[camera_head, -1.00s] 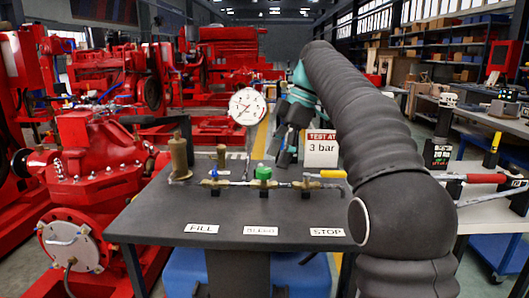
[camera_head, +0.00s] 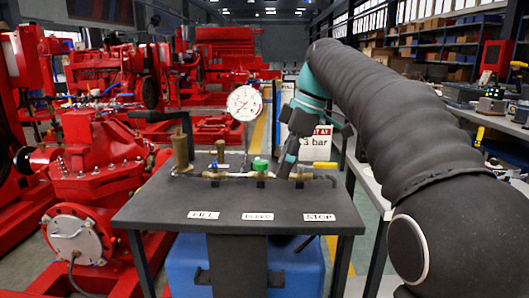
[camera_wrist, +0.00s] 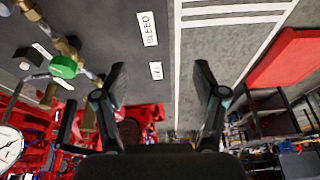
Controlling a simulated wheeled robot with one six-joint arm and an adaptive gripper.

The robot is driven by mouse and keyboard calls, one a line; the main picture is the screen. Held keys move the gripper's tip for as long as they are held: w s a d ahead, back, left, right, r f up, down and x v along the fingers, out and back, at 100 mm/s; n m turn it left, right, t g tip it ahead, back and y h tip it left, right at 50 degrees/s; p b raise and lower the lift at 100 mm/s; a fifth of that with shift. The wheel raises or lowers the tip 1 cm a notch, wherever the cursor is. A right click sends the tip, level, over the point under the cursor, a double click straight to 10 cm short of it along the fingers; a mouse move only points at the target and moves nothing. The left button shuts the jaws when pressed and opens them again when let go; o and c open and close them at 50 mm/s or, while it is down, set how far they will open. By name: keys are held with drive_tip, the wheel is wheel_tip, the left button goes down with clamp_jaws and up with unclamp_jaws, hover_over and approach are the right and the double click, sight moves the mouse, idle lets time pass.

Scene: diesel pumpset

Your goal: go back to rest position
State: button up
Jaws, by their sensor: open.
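My gripper (camera_head: 288,158) hangs at the end of my black-sleeved arm, behind the right part of the dark bench (camera_head: 160,208). In the wrist view my gripper (camera_wrist: 160,72) has its two dark fingers wide apart with nothing between them. The bench carries a pipe line with a green-handled valve (camera_head: 260,166), a yellow-handled valve (camera_head: 325,166) and a round pressure gauge (camera_head: 245,103). The green valve handle also shows at upper left in the wrist view (camera_wrist: 63,67). The fingers appear apart from the fittings.
FILL (camera_head: 203,215), BLEED (camera_head: 258,216) and STOP (camera_head: 319,217) labels lie along the bench front. A partly hidden "3 bar" sign (camera_head: 320,143) stands behind. Red pump machinery (camera_head: 90,160) fills the left. A workbench with equipment is at right, partly behind my arm.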

drive_tip(key=s+d+f+m+t+h, duration=0.2)
drive_tip(key=s+d+f+m, duration=0.3)
drive_tip(key=s+f+m, duration=0.3)
drive_tip(key=s+d+f+m+t+h, duration=0.1)
drive_tip(key=s+d+f+m+t, duration=0.2)
drive_tip(key=s+f, duration=0.9)
drive_tip(key=s+d+m, duration=0.3)
drive_tip(key=s+m, duration=0.2)
drive_tip(key=shift+d+f+m+h, duration=0.15)
drive_tip(key=shift+f+m+h, duration=0.05)
drive_tip(key=shift+m+h, duration=0.2)
